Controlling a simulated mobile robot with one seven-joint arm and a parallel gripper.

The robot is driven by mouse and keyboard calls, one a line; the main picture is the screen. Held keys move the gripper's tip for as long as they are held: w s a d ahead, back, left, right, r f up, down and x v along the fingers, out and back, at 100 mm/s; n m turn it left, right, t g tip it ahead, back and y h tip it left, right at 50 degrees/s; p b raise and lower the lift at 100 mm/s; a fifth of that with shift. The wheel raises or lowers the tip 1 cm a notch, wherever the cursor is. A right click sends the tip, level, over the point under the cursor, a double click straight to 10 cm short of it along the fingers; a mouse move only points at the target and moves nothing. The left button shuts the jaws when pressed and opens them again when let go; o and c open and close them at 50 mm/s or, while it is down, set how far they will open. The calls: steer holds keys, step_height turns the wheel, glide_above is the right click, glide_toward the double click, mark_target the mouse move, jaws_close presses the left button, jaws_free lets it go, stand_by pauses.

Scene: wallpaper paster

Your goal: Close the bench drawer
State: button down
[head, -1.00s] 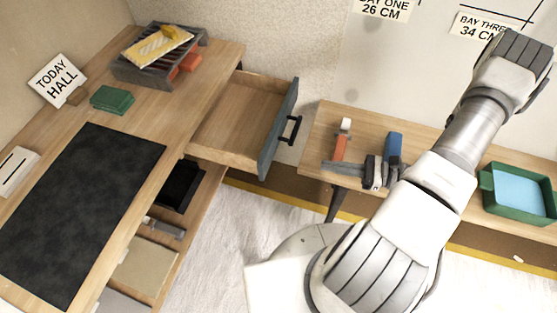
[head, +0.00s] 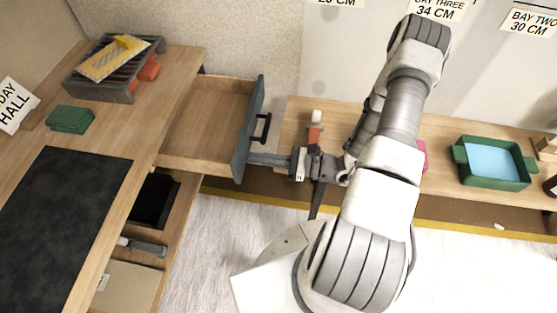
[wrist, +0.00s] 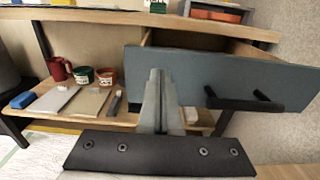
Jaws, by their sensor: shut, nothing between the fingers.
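The bench drawer stands open, pulled out from the bench (head: 120,128). Its blue-grey front panel (head: 248,135) has a black bar handle (head: 262,129); the panel also fills the middle of the wrist view (wrist: 205,75), with the handle (wrist: 245,102) at its right. The wooden inside of the drawer (head: 205,120) is empty where I can see it. My gripper (head: 252,159) is shut and empty, pointing left at the front panel, on the near side of the handle. In the wrist view its fingertips (wrist: 157,72) overlap the panel's left part; they are at or very near its face, contact unclear.
A side table (head: 440,135) with a green tray (head: 490,180) stands along the wall at right. Under the bench, a shelf holds a black bin (head: 153,200) and, in the wrist view, a red mug (wrist: 59,69) and pots (wrist: 84,75). A grey rack (head: 105,80) sits on the bench.

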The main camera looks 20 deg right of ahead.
steer(key=shift+x, duration=0.75)
steer(key=p, duration=0.1)
glide_above(168, 145)
steer(key=s+d, duration=0.1)
steer(key=s, duration=0.3)
steer(key=shift+s+d, duration=0.1)
steer(key=shift+s, duration=0.1)
steer(key=shift+w+r, duration=0.15)
steer(key=shift+a, duration=0.2)
steer(key=shift+d, duration=0.1)
